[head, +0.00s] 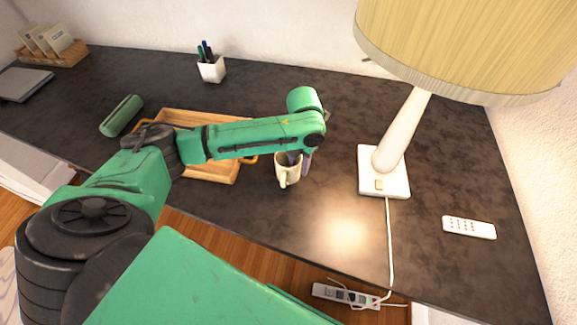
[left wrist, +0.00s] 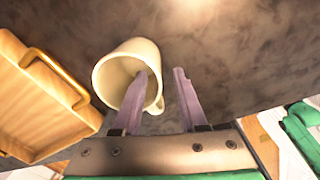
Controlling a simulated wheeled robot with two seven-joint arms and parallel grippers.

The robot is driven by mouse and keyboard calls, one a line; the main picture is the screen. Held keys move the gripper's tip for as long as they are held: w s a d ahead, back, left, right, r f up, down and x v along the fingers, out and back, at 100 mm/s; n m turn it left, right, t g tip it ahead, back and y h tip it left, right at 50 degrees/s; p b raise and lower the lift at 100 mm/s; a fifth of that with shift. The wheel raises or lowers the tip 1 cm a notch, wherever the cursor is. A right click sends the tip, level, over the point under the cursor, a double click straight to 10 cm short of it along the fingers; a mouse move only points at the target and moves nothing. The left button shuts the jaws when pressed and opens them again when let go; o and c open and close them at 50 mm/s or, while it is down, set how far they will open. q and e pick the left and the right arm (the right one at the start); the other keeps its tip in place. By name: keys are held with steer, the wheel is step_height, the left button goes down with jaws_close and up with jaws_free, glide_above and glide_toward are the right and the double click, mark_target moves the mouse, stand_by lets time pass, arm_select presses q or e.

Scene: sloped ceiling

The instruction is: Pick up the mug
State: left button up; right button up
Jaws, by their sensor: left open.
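A cream mug (head: 284,172) stands on the dark desk, just right of a wooden tray, with its handle toward the desk's front edge. In the left wrist view the mug (left wrist: 108,67) shows its open mouth. My left gripper (head: 301,160) is over the mug's right side, pointing down. In the left wrist view its two fingers (left wrist: 165,74) are apart. One finger overlaps the mug's mouth and the other is outside its wall, so the rim lies between them. Whether either finger touches the mug cannot be told. My right gripper is not in view.
The wooden tray (head: 222,172) with metal handles lies left of the mug, partly under my arm. A lamp (head: 398,140) stands to the right, its shade high. The desk in front of the mug is clear.

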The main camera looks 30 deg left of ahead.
mark_target(296, 180)
arm_select(q)
steer(key=f, duration=0.4)
steer(key=shift+s+a+f+p, duration=0.1)
steer(key=shift+s+a+p, duration=0.1)
steer(key=shift+p, duration=0.2)
jaws_close()
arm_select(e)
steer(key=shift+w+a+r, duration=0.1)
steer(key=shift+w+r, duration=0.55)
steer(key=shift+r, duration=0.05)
